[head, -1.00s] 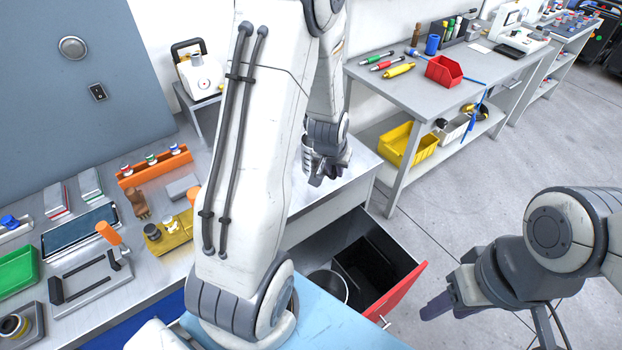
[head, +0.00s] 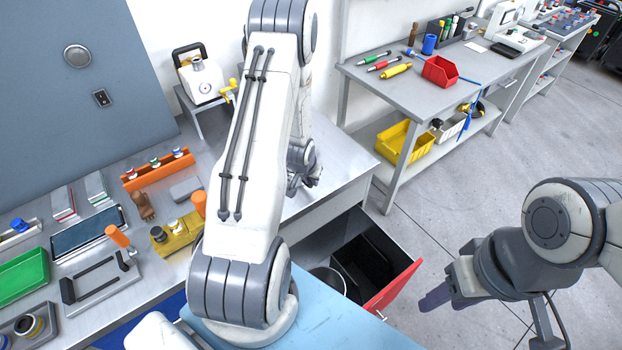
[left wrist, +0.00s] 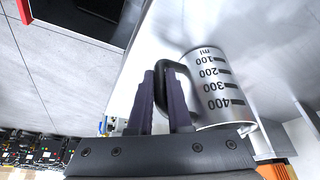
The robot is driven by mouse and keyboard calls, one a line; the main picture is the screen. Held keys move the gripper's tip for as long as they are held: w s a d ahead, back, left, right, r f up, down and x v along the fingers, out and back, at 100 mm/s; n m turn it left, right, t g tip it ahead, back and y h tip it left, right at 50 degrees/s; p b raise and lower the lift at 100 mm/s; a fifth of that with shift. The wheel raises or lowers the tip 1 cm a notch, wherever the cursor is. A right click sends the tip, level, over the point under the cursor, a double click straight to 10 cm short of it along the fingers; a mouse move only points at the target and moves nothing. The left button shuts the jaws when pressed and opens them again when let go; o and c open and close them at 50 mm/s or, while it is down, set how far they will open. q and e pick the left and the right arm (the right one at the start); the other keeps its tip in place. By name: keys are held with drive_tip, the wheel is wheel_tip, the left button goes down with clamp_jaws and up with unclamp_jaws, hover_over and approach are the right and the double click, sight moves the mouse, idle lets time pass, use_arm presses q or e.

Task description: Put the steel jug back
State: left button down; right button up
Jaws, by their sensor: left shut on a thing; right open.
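The steel jug (left wrist: 215,88) has black ml markings and a black handle (left wrist: 183,72). It shows upside down in the left wrist view, its base side close to the grey bench top. I cannot tell whether it touches the bench. My left gripper (left wrist: 158,74) is shut on the jug's handle. In the head view my left gripper (head: 303,180) is over the right end of the bench, partly behind my own arm, and the jug is hidden there. My right gripper (head: 440,296) is open and empty over the floor, right of the drawer.
An open red-fronted drawer (head: 394,286) holds a black bin and a round metal-rimmed container (head: 328,278). A white appliance (head: 202,78) stands at the back. Left of my arm are an orange rack (head: 157,168) and a yellow block (head: 178,236). The bench's right end looks clear.

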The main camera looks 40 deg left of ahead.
use_arm(q)
drive_tip(key=shift+f, duration=0.25)
drive_tip(key=c, duration=0.8)
unclamp_jaws()
drive_tip(key=shift+r, duration=0.1)
drive_tip(key=shift+c, duration=0.2)
drive_tip(key=shift+r, duration=0.1)
drive_tip(key=shift+r, duration=0.2)
drive_tip(key=v, duration=1.1)
drive_tip(key=shift+r+p, duration=0.35)
drive_tip(key=shift+r, duration=0.05)
